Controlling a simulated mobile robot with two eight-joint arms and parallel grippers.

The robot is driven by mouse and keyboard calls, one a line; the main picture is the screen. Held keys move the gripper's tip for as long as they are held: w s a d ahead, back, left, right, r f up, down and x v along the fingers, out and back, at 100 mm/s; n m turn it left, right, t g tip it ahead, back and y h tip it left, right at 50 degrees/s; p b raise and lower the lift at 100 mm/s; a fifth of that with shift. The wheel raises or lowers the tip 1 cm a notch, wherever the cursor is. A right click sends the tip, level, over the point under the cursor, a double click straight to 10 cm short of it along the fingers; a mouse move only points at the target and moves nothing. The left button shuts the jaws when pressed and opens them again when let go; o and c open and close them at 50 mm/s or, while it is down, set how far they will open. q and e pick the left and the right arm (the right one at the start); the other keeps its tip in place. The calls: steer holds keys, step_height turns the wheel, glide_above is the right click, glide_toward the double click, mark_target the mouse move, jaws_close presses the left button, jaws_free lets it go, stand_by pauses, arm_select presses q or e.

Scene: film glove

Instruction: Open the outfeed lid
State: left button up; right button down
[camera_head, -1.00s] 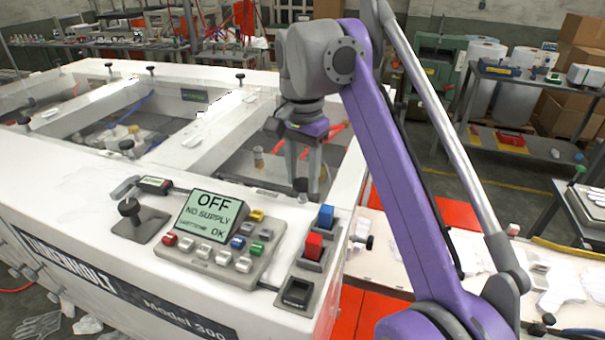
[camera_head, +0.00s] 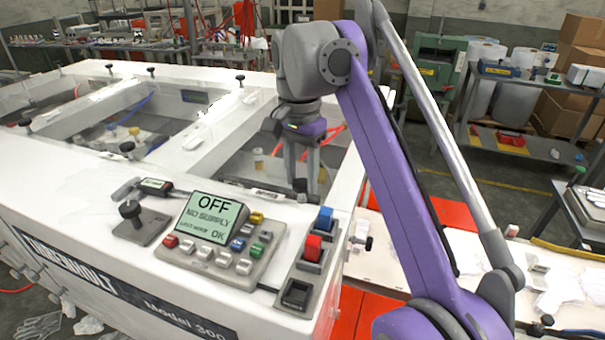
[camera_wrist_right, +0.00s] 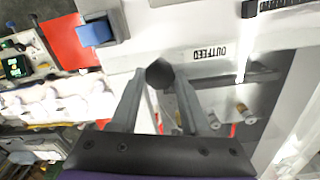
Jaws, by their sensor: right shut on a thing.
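The outfeed lid (camera_head: 240,168) is a see-through panel in the near right bay of the white machine. The word OUTFEED (camera_wrist_right: 209,52) stands on the white frame beside it in the right wrist view. My right gripper (camera_head: 301,184) reaches down at the lid's near edge. Its fingers are shut on a dark round knob (camera_wrist_right: 159,74), which shows between the fingertips in the right wrist view. The lid looks down or nearly down; I cannot tell whether it is slightly raised. My left gripper is out of view.
A control panel (camera_head: 222,236) with an OFF screen, a red switch (camera_head: 313,248) and a blue switch (camera_head: 325,219) stand on the near deck. A black-knobbed lever (camera_head: 130,210) is further left. A pale table with gloves (camera_head: 555,285) lies to the right.

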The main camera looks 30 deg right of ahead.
arm_select(q)
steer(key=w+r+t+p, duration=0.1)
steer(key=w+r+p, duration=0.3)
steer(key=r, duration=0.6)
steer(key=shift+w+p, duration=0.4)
steer(key=shift+p, duration=0.8)
arm_select(e)
step_height(320, 180, up, 9)
steer(key=w+a+g+h, duration=0.1)
steer(key=w+g, duration=0.1)
steer(key=shift+a+f+h, duration=0.2)
steer(key=shift+a+h, duration=0.1)
steer(key=shift+a, duration=0.05)
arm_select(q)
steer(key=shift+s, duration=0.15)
arm_select(e)
steer(key=shift+c, duration=1.9)
jaws_free()
